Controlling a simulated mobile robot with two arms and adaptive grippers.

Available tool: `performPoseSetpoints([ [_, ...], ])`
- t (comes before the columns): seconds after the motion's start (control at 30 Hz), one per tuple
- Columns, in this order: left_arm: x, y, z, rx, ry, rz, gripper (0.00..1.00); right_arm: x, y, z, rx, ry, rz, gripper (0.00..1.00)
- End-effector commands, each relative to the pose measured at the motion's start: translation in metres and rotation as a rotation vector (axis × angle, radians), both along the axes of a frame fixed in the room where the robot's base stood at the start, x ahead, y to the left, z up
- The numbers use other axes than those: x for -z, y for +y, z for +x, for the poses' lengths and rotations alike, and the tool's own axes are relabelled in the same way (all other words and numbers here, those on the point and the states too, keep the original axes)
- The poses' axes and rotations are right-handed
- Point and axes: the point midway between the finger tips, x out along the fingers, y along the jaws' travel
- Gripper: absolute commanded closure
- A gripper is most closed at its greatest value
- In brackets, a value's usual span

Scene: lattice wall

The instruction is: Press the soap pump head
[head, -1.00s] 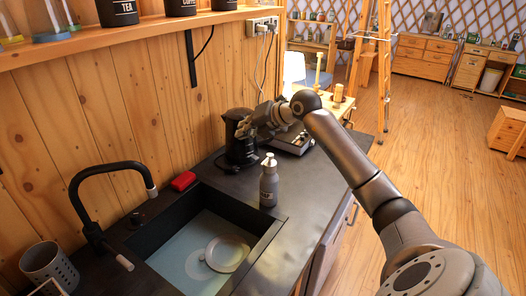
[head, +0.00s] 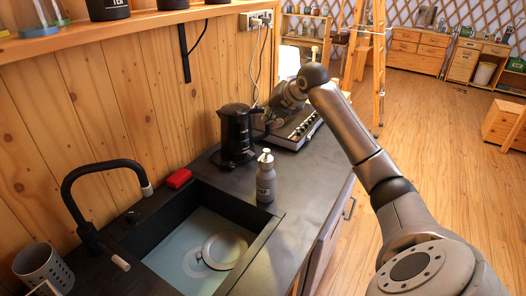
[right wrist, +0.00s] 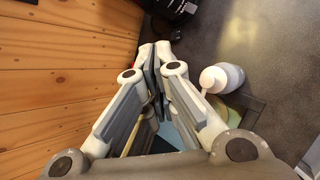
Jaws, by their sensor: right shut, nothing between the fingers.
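The soap dispenser (head: 266,182) is a grey bottle with a pale pump head (head: 266,156). It stands upright on the dark counter, by the far right corner of the sink. In the right wrist view the soap dispenser (right wrist: 224,76) shows to the right of the fingers, apart from them. My right gripper (head: 270,116) is beside the black kettle, beyond the dispenser and partly hidden. In the right wrist view my right gripper (right wrist: 157,55) has its fingertips together with nothing between them. My left gripper is not in view.
The black kettle (head: 236,133) stands behind the dispenser, close to my right gripper. A stove (head: 294,129) lies beyond. The sink (head: 140,240) has a black tap (head: 107,168) and a dish (head: 224,250). A red sponge (head: 179,178) lies by the wall. Counter right of the dispenser is clear.

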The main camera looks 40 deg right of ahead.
Motion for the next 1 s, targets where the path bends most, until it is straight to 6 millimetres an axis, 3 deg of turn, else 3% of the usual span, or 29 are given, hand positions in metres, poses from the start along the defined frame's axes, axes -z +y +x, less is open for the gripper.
performPoseSetpoints([
  [0.53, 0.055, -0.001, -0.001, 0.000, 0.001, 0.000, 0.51, 0.074, 0.000, 0.000, 0.000, 0.001, -0.001, 1.00],
  [1.0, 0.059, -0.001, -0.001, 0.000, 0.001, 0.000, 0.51, 0.080, 0.001, 0.000, -0.001, -0.001, 0.000, 1.00],
])
